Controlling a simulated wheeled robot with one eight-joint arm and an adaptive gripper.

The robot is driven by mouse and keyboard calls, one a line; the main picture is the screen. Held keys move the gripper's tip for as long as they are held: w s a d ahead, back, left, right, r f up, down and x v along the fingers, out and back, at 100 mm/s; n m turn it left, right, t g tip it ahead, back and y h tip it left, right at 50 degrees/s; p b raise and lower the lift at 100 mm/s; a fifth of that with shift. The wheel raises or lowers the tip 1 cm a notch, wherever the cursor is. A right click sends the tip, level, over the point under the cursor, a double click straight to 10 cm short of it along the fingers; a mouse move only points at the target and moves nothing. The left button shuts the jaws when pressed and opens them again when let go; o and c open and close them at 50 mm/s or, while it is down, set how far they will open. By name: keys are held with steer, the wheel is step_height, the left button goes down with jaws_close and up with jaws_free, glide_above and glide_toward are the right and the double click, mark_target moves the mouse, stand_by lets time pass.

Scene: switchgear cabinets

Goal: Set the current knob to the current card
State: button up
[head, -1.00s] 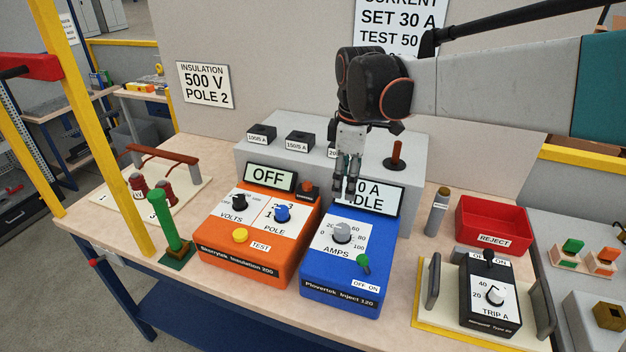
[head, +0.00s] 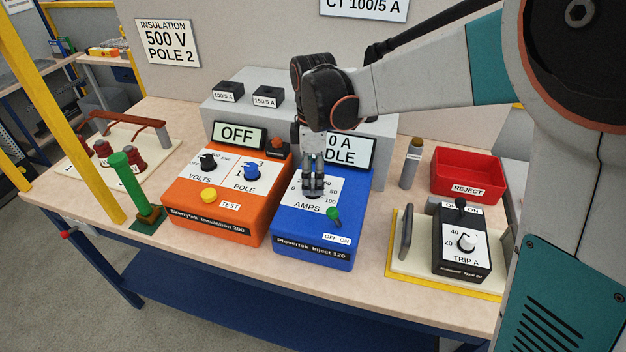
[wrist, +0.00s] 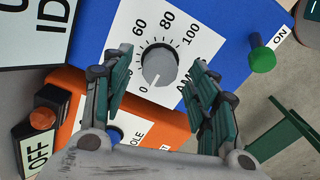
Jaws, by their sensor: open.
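The current knob (wrist: 159,67) is a grey dial marked AMPS on the blue Plovertek box (head: 305,246). Its white scale runs up to 100, and its pointer line is towards the 0 end in the wrist view. My gripper (head: 313,189) is over the knob in the head view and hides most of it. In the wrist view the two fingers of my gripper (wrist: 160,92) are apart, one on each side of the knob, with nothing held. The box's display (head: 347,152) reads 0 A and IDLE, partly covered. The current card (head: 364,8) is cut off; its visible line reads CT 100/5 A.
A green toggle (head: 333,215) stands right of the knob, by the OFF ON label. The orange Skerrytek tester (head: 212,204) is close on the left. A red REJECT bin (head: 467,176) and a black TRIP A unit (head: 462,243) are to the right.

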steer(key=shift+f, duration=0.95)
steer(key=c, duration=1.1)
steer(key=shift+o, duration=0.2)
